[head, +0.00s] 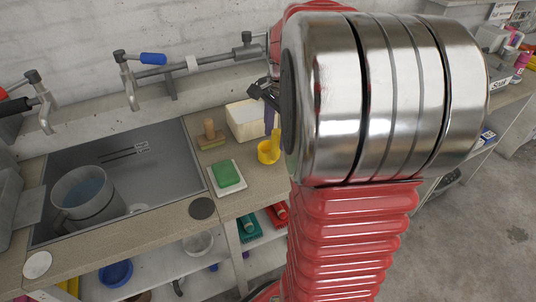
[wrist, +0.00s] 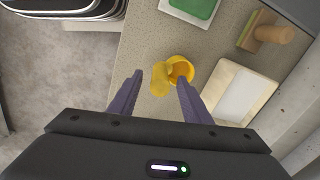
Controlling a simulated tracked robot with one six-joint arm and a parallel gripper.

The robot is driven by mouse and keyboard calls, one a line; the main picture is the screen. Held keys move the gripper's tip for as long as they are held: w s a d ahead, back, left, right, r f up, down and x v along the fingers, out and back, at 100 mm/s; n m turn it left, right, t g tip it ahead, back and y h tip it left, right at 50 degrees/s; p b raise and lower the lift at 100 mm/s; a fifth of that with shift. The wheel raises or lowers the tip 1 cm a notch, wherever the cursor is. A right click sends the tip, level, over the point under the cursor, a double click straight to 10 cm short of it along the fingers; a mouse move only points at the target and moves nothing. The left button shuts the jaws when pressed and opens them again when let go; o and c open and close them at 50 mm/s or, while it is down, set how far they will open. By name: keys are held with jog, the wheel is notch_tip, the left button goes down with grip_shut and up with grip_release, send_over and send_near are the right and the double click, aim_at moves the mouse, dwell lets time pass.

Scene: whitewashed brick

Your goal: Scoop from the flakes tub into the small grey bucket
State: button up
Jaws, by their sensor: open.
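A yellow scoop (head: 266,152) stands on the counter right of the sink, its handle (head: 277,138) pointing up. In the wrist view the scoop's cup (wrist: 182,69) and handle (wrist: 160,80) lie ahead of my gripper (wrist: 160,76). My gripper is open and empty; its purple fingers show either side of the handle, with gaps. It also shows in the head view (head: 270,117), partly hidden by my arm. A cream tub (head: 243,122) with pale contents, perhaps the flakes tub, stands behind the scoop; it also shows in the wrist view (wrist: 226,111).
A grey vessel (head: 97,207) with bluish liquid stands in the sink (head: 165,165). A green sponge (head: 227,174) on a white dish and a wooden-handled brush (head: 211,138) are near the scoop. Taps and a rail (head: 205,64) run behind the sink.

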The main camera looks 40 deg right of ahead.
aim_at(276, 149)
jog(key=shift+f, duration=0.7)
jog(key=shift+w+d+f, duration=0.1)
jog(key=shift+w+f, duration=0.05)
jog(key=shift+f, duration=1.15)
jog(key=shift+w+f, duration=0.1)
jog(key=shift+f, duration=1.2)
jog(key=shift+c, duration=0.2)
grip_shut()
